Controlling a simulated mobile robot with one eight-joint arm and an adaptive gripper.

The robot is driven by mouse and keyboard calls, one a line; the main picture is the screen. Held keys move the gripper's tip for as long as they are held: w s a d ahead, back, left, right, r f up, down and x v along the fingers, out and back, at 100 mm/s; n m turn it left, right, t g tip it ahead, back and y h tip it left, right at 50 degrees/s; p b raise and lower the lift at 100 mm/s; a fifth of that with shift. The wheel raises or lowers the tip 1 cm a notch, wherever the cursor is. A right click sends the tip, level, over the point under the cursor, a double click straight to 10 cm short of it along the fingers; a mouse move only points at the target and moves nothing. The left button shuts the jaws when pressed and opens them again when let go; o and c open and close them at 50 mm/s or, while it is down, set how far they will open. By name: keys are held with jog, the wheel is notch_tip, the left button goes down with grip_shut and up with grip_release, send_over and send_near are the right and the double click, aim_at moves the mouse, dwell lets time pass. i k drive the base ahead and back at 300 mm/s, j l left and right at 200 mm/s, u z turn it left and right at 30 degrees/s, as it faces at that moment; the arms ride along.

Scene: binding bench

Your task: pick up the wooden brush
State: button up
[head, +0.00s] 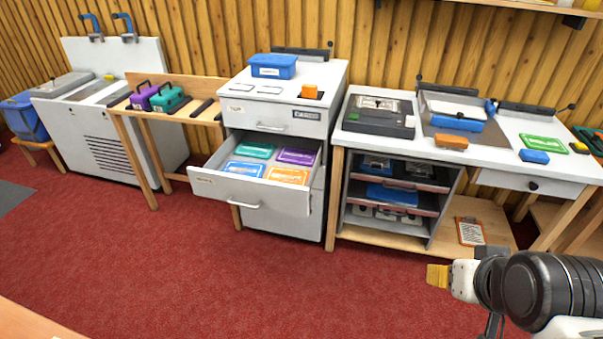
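My gripper (450,278) reaches in from the lower right over the red floor, seen from the side. A small yellow block-like part shows at its tip; I cannot tell whether it is a fingertip or something held, nor whether the fingers are open or shut. I cannot pick out a wooden brush with certainty. A flat orange-brown block (451,142) lies on the front of the right white bench top, well beyond my gripper.
The right bench (515,175) bears a dark machine (378,117) and a blue block (534,156). Red carpet (200,270) in front is clear.

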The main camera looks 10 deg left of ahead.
aim_at(450, 142)
jog(key=i+l+u, duration=0.15)
jog(key=i+l, duration=0.45)
jog(key=i+l+u, duration=0.15)
jog(key=i+l, duration=0.5)
jog(key=i+l+u, duration=0.15)
jog(key=i+l, duration=0.45)
jog(key=l, duration=0.2)
